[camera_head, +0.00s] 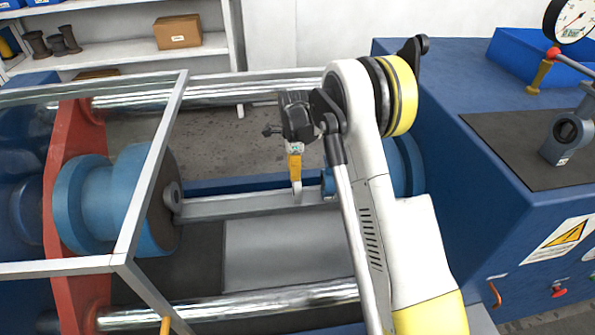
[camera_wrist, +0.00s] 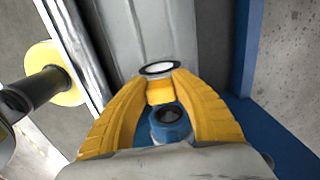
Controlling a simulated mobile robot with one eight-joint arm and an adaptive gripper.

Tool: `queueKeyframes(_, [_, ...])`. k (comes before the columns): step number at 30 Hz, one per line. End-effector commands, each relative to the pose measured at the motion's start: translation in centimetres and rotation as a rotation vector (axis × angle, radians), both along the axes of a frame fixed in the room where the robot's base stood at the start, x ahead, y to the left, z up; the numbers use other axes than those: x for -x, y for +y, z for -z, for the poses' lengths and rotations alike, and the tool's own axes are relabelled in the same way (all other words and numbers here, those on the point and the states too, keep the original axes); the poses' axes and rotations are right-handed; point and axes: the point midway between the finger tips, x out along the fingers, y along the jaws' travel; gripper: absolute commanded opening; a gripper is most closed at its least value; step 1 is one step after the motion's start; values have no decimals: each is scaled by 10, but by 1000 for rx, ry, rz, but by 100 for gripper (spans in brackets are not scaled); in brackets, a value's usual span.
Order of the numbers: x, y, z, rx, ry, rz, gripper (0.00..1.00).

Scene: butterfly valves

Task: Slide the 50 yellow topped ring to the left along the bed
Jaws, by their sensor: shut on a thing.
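My gripper (camera_head: 294,160) reaches down to the bed (camera_head: 240,207), a grey bar running across between the blue valve parts. In the wrist view its two yellow fingers (camera_wrist: 160,84) are shut around a small round piece (camera_wrist: 160,69) with a pale face, a dark rim and a yellow band below it. This looks like the yellow topped ring, but no number is readable. In the head view a small grey upright (camera_head: 297,191) shows under the fingertips, on the bed. The fingers hide most of the held piece.
A blue flanged cylinder (camera_head: 158,195) stands left, beside a red plate (camera_head: 72,170) and a clear guard frame (camera_head: 150,165). Polished rods (camera_head: 190,99) run behind and in front. A blue cabinet (camera_head: 470,190) is at right. The bed left of my gripper looks clear up to the flange.

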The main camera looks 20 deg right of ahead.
Motion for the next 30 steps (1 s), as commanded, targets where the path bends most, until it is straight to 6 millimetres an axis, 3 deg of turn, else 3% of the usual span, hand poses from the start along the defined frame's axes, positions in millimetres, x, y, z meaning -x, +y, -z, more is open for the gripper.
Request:
queueKeyframes(15, [-4,20,1,-2,0,-2,0])
queueKeyframes(30, [-5,24,1,-2,0,-1,0])
